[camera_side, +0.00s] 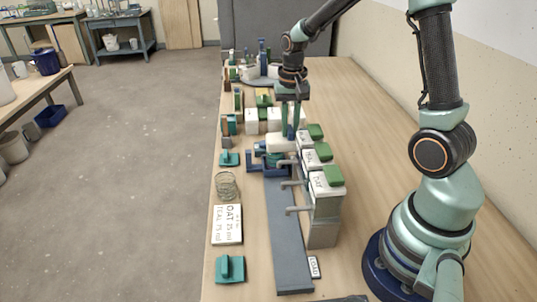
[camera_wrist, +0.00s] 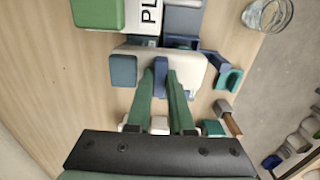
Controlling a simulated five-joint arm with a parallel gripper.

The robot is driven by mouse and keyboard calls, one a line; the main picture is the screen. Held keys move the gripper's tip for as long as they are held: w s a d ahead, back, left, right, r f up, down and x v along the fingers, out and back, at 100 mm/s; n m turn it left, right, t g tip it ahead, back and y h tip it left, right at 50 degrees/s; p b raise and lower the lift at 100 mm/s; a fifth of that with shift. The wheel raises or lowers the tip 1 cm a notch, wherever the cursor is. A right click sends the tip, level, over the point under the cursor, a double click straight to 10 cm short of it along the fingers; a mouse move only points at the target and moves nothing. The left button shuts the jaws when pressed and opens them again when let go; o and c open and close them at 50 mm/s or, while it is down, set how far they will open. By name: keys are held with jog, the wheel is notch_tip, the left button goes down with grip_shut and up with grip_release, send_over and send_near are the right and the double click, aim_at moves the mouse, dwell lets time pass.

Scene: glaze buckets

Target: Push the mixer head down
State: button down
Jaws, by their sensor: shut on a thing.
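The mixer head (camera_side: 281,144) is a cream, rounded block on the bench, just left of the labelled dispensers in the side view. It looks about level there, but its exact tilt is hard to tell. In the wrist view the mixer head (camera_wrist: 196,70) lies across the middle, with a dark blue end at its left. A blue upright handle (camera_wrist: 161,76) stands on it. My gripper (camera_side: 291,131) points down at the head, its green fingers shut on the handle; the wrist view shows my gripper (camera_wrist: 161,88) with one finger on each side. The mixer's lower part is partly hidden.
A row of dispensers (camera_side: 326,205) with green lids and grey spouts stands close on the right. A grey track (camera_side: 286,235) runs toward the front. The bench's right side is clear.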

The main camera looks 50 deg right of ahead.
jog(key=c, duration=0.9)
grip_release()
jog(key=shift+r, duration=3.55)
jog(key=s+a+r+n+t, duration=0.2)
jog(key=s+a+n, duration=0.1)
jog(key=s+a+r+n+t, duration=0.1)
jog(key=s+a+r+n, duration=0.1)
jog(key=s+a+n, duration=0.1)
jog(key=s+a+r+n+t, duration=0.2)
jog(key=s+a+n, duration=0.1)
jog(key=a, duration=0.2)
jog(key=shift+s+t, duration=0.3)
